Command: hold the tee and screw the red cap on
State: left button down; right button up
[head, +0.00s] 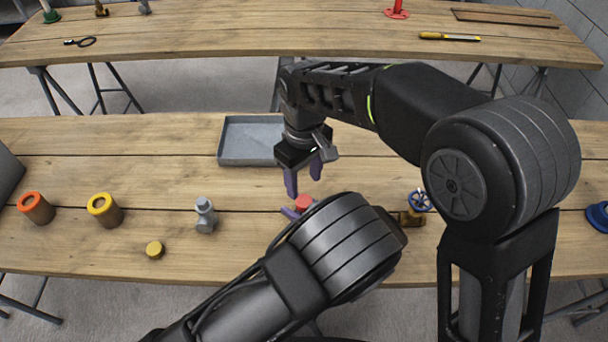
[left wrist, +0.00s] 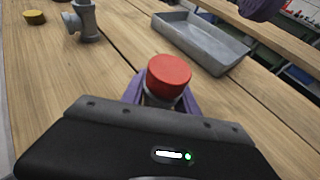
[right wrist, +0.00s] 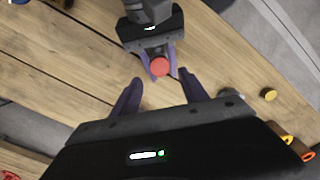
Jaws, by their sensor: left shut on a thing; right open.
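A red cap (head: 303,202) sits on top of a mostly hidden grey fitting, apparently the tee, between the purple fingers of my left gripper (left wrist: 160,95). The red cap (left wrist: 169,75) is upright and large in the left wrist view; I cannot tell whether it is threaded on. My left gripper is shut on the fitting, just above or at the table. My right gripper (head: 304,180) is open and empty, pointing down above the cap. In the right wrist view the red cap (right wrist: 160,66) lies beyond the gap between my open right fingers (right wrist: 161,92).
A grey tray (head: 248,140) lies behind the grippers. A grey fitting (head: 205,215), a yellow cap (head: 155,249), and yellow-ringed (head: 105,210) and orange-ringed (head: 36,208) cylinders stand left. A brass valve with a blue wheel (head: 419,201) stands right, partly behind my arm.

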aim_at(304, 201)
jog(key=shift+f, duration=3.55)
jog(key=shift+c, duration=0.3)
grip_shut()
jog(key=m, duration=0.3)
jog(key=shift+o, duration=0.8)
grip_release()
jog(key=shift+r, duration=0.1)
